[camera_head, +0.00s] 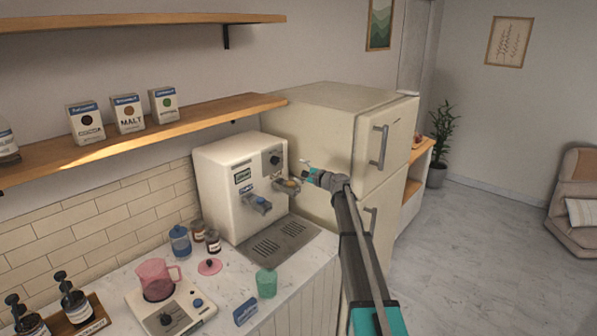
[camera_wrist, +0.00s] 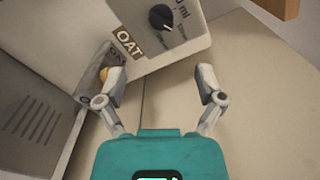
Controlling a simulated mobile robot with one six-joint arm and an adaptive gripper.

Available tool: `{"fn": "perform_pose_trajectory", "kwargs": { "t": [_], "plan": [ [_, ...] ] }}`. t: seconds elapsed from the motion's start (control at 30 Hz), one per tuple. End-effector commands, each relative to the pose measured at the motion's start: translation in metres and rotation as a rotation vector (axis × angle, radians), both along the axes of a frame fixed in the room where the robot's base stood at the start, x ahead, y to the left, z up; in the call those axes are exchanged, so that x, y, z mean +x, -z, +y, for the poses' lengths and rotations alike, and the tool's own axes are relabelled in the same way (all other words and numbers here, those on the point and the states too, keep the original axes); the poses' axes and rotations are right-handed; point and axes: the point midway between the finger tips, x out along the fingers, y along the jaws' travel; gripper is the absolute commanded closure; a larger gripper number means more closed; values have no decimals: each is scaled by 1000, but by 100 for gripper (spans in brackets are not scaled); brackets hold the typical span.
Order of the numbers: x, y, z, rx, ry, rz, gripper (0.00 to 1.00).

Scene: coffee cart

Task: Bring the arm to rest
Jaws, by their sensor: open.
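My gripper (camera_head: 305,172) is at the end of my arm, which reaches in from the lower right in the head view. It is in front of the right side of the white dispenser machine (camera_head: 218,185). In the wrist view my gripper (camera_wrist: 160,86) has its two fingers spread wide apart with nothing between them. The machine's face with a dark knob and an "OAT" label (camera_wrist: 129,42) is just beyond the left finger. An orange-tipped part (camera_wrist: 104,74) shows close beside that finger; whether they touch I cannot tell.
A cream fridge (camera_head: 330,130) stands right behind my gripper. The counter holds a pink jug (camera_head: 155,281) on a scale, a green cup (camera_head: 266,283), jars and pump bottles. A wooden shelf (camera_head: 230,108) with several boxes is above. Open floor (camera_head: 470,260) lies to the right.

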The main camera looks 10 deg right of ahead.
Motion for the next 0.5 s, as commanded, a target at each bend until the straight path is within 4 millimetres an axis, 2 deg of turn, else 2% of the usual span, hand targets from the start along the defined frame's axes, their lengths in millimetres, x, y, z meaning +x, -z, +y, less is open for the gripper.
{"fn": "perform_pose_trajectory", "kwargs": {
  "t": [0.13,0.27,0.37,0.5],
  "plan": [
    [0,0,0,-1,0,0,13],
    [-10,4,9,-34,-17,2,13],
    [-26,13,22,-92,-48,6,13],
    [-63,32,52,-231,-124,15,13]
  ]
}}
